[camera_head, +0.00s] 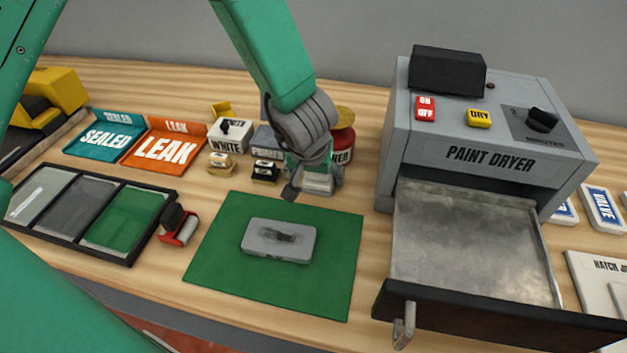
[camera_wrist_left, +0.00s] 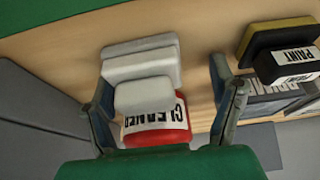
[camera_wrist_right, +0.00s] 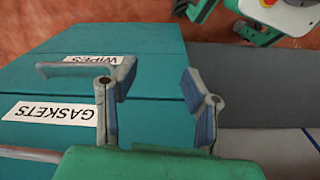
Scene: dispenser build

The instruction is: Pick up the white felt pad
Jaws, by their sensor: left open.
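The white felt pad (camera_head: 318,184) lies on the wooden table just beyond the green mat, partly hidden by my left gripper (camera_head: 313,187). In the left wrist view the pad (camera_wrist_left: 142,62) shows as a white block with a smaller pale block, like a grip, on it. My left gripper (camera_wrist_left: 163,90) is open, with one finger on each side of the pad's grip; I cannot tell whether they touch it. My right gripper (camera_wrist_right: 150,92) is open and empty, over teal drawers; it is not in the head view.
A red and white cleaner can (camera_wrist_left: 155,125) stands close behind the pad. The green mat (camera_head: 225,245) holds a grey plate (camera_head: 279,240). The paint dryer (camera_head: 480,150) stands right, its tray pulled out.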

